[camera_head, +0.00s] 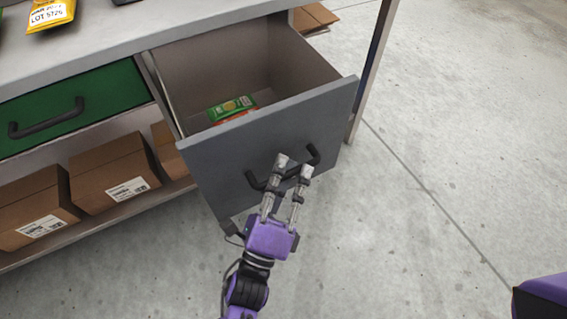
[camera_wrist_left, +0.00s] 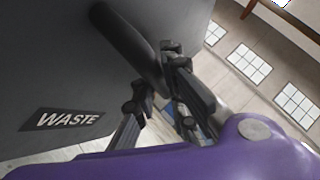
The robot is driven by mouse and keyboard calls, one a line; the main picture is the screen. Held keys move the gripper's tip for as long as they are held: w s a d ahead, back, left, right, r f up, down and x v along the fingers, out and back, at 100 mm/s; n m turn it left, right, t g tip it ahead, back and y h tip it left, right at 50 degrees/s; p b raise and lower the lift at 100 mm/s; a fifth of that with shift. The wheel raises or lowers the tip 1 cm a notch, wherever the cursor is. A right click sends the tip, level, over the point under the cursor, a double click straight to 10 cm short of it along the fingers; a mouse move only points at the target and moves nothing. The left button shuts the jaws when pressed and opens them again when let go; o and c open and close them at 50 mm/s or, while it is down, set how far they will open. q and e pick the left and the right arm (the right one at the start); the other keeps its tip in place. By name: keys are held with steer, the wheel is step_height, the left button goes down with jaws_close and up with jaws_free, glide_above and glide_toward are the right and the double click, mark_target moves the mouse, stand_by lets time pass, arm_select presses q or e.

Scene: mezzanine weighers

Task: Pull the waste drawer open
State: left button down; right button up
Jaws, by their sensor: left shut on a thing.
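The waste drawer (camera_head: 262,148) is a grey drawer at the right end of the bench, and it stands pulled well out. Its front carries a dark bar handle (camera_head: 312,154). In the left wrist view the drawer front (camera_wrist_left: 45,70) bears a "WASTE" label, and the handle (camera_wrist_left: 128,42) runs into my gripper. My left gripper (camera_head: 294,166) is shut on the handle; it also shows in the left wrist view (camera_wrist_left: 155,80). A green packet (camera_head: 232,108) lies inside the drawer. My right gripper is not in view.
A green drawer (camera_head: 75,105) beside it is closed. Cardboard boxes (camera_head: 114,172) stand on the shelf below. A yellow packet (camera_head: 50,14) lies on the bench top (camera_head: 165,22). The concrete floor (camera_head: 430,150) to the right is clear.

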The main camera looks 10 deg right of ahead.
arm_select(q)
steer(key=c, duration=2)
jaws_free()
steer(key=shift+f, duration=0.1)
steer(key=shift+c, duration=0.2)
steer(key=shift+a, duration=0.1)
steer(key=shift+s+a+f, duration=0.15)
steer(key=shift+s+f, duration=0.05)
steer(key=shift+s, duration=0.1)
steer(key=s+a, duration=0.6)
steer(key=s, duration=0.4)
steer(key=shift+s+a, duration=0.25)
steer(key=shift+a, duration=0.05)
